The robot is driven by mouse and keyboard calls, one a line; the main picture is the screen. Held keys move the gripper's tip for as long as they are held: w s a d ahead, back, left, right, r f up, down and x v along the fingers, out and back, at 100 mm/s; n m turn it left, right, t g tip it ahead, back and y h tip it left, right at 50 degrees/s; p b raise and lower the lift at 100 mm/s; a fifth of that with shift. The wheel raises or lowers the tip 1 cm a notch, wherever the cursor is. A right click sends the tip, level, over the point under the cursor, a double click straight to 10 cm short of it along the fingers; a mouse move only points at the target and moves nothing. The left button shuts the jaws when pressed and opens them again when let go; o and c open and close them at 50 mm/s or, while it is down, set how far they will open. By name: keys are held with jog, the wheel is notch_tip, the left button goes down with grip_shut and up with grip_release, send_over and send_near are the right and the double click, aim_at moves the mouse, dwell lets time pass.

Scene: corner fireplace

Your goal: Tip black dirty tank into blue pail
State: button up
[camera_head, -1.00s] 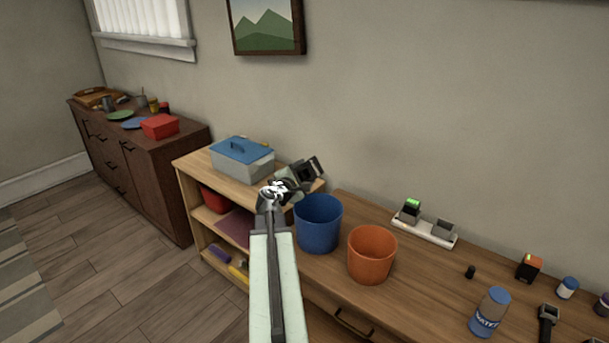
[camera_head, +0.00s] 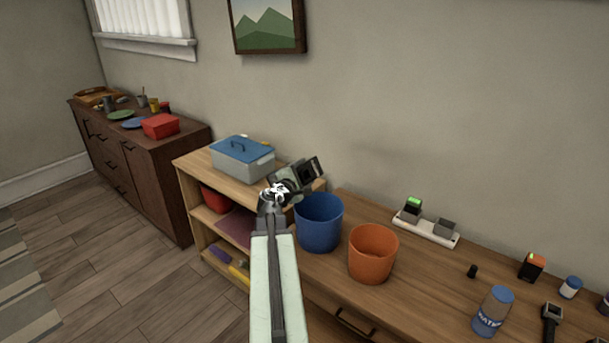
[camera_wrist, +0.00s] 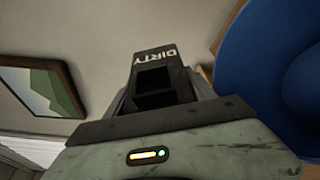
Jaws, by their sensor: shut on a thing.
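The blue pail (camera_head: 319,224) stands on the wooden bench beside the orange pail. My gripper (camera_head: 294,178) is above and to the left of the pail's rim. It is shut on the black dirty tank (camera_head: 310,170), which sticks out to the upper right. In the wrist view the tank (camera_wrist: 157,83) shows the word DIRTY and a dark opening, held in my gripper (camera_wrist: 160,110). The blue pail (camera_wrist: 268,70) fills the right side of that view, and the tank is apart from it. Whether anything is inside the tank cannot be seen.
The orange pail (camera_head: 372,254) stands close to the right of the blue one. A grey box with a blue lid (camera_head: 243,159) sits on the shelf unit to the left. A white charger strip (camera_head: 427,228) and a water bottle (camera_head: 492,311) are farther right on the bench.

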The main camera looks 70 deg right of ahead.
jog(key=shift+w+f+m+h+b, duration=0.15)
jog(key=shift+f+m+h+b, duration=0.15)
jog(key=shift+f+m+b, duration=0.6)
dwell(1.5)
jog(key=shift+r+m+t+b, duration=0.1)
jog(key=shift+m+t+b, duration=0.25)
jog(key=shift+b, duration=0.45)
jog(key=shift+f+m+b, duration=0.2)
jog(key=shift+m+b, duration=0.25)
jog(key=shift+w+f+m+h+b, duration=0.1)
jog(key=shift+f+m+h+b, duration=0.15)
jog(key=shift+m+b, duration=0.2)
dwell(0.6)
